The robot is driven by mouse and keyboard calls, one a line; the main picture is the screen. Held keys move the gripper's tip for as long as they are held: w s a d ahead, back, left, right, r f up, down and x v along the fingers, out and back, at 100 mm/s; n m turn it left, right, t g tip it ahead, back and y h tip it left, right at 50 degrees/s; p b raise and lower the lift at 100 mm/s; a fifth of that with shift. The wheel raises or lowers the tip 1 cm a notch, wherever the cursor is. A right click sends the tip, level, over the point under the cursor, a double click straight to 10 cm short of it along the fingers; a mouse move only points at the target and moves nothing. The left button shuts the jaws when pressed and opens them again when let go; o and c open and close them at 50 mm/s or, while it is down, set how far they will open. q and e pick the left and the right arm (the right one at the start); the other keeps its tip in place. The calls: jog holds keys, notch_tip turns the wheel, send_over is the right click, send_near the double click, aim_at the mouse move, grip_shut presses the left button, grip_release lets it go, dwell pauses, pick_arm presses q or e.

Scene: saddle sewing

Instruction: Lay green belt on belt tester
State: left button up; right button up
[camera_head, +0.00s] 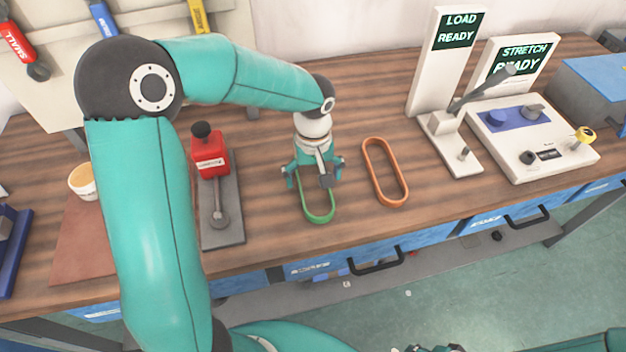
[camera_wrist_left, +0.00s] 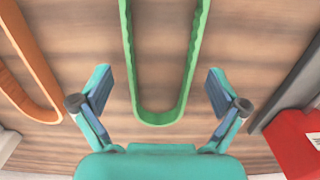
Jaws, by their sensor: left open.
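The green belt (camera_head: 318,216) lies on the wooden bench as a long loop. My left gripper (camera_head: 314,180) is right above its far part, pointing down, and hides that part. In the left wrist view, the rounded end and both strands of the green belt (camera_wrist_left: 160,117) show between the fingers of my left gripper (camera_wrist_left: 159,85). The fingers are open and apart from the belt on both sides. A white machine with a STRETCH READY sign (camera_head: 548,160) and a white stand with a LOAD READY sign (camera_head: 430,85) stand at the right. No belt shows on either.
An orange belt (camera_head: 385,172) lies right of the green one. A red device on a grey base (camera_head: 211,157) stands to the left, near my arm. A blue-topped box (camera_head: 597,85) is at the far right. Bare bench lies between the orange belt and the white stand.

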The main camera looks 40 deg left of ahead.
pick_arm(q)
jog(key=shift+f, duration=0.35)
jog(key=shift+c, duration=0.3)
jog(key=c, duration=1.2)
jog(key=shift+r, duration=0.1)
